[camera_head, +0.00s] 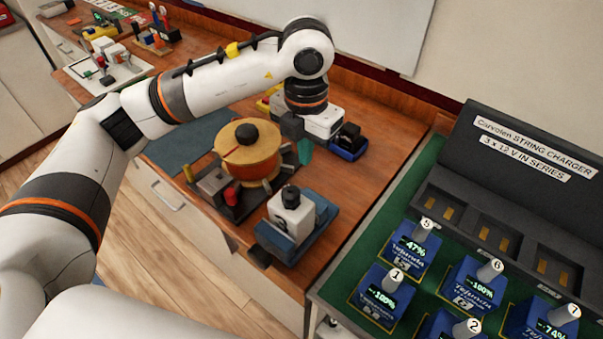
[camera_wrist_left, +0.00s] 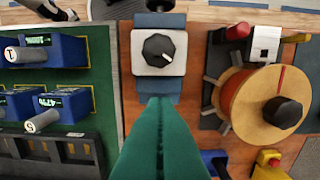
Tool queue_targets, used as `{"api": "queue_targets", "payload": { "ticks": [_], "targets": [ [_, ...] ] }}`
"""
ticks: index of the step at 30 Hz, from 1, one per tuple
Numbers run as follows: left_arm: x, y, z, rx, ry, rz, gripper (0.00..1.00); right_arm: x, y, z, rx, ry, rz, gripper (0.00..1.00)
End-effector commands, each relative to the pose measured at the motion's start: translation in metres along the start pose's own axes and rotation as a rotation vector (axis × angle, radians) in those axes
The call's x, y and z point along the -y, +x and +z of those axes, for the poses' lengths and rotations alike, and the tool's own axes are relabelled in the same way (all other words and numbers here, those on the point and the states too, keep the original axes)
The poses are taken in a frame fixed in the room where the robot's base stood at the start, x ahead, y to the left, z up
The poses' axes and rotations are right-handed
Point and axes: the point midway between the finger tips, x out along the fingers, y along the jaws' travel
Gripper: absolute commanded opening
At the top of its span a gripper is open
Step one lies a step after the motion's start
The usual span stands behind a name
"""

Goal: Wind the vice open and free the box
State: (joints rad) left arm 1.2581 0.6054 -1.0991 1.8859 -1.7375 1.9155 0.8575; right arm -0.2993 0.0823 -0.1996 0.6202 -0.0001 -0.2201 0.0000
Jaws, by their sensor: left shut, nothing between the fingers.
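A white box (camera_head: 290,214) with a black knob on top sits between the blue jaws of a vice (camera_head: 323,213) near the bench's front edge. A dark part (camera_head: 260,256) sticks out at the vice's front; I cannot tell if it is the winding handle. In the left wrist view the box (camera_wrist_left: 140,63) has a blue vice jaw (camera_wrist_left: 160,20) on its far side. My left gripper (camera_head: 304,151) has its teal fingers shut and empty, behind the box and apart from it in the head view. In the wrist view its fingers (camera_wrist_left: 160,102) cover part of the vice's near side.
An orange drum (camera_head: 240,163) with a black knob and spokes stands left of the vice. A blue and black item (camera_head: 348,142) is behind it. On the right, a green mat (camera_head: 354,243) carries several blue batteries (camera_head: 385,297) before a dark charger (camera_head: 525,160).

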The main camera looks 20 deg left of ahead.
Motion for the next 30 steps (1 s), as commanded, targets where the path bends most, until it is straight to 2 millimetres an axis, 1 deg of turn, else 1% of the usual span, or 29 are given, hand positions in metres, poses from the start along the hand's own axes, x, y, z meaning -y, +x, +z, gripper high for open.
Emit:
{"api": "queue_targets", "payload": {
  "ticks": [1,3,6,8,11,14,21,23,25,27,30],
  "targets": [
    [-0.004,0.003,-0.012,0.006,-0.012,0.005,0.00,-0.001,-0.005,0.001,0.001,0.000,0.001,0.33],
    [-0.005,0.009,-0.025,0.006,-0.027,0.003,0.00,-0.002,-0.009,0.001,0.001,0.001,0.002,0.33],
    [-0.006,0.018,-0.036,0.007,-0.039,0.001,0.00,-0.003,-0.011,0.002,0.001,0.002,0.004,0.33],
    [-0.006,0.023,-0.038,0.006,-0.042,-0.001,0.00,-0.004,-0.012,0.002,0.001,0.002,0.005,0.33],
    [-0.006,0.035,-0.037,0.008,-0.042,-0.002,0.00,-0.004,-0.017,0.003,0.002,0.002,0.005,0.33],
    [-0.006,0.052,-0.037,0.009,-0.042,-0.001,0.00,-0.003,-0.024,0.003,0.002,0.002,0.005,0.33],
    [-0.006,0.104,-0.037,0.009,-0.042,-0.001,0.00,-0.003,-0.041,0.005,0.001,0.001,0.004,0.33],
    [-0.005,0.116,-0.036,0.008,-0.043,-0.002,0.00,-0.003,-0.045,0.005,0.001,0.001,0.004,0.33],
    [-0.005,0.114,-0.026,0.006,-0.039,-0.003,0.00,-0.003,-0.055,0.006,0.001,0.001,0.004,0.33],
    [-0.006,0.114,-0.015,0.006,-0.039,-0.002,0.00,-0.002,-0.061,0.006,0.001,0.001,0.004,0.33],
    [-0.006,0.116,-0.006,0.005,-0.041,-0.002,0.00,-0.002,-0.066,0.007,0.001,0.001,0.003,0.33]
  ]
}}
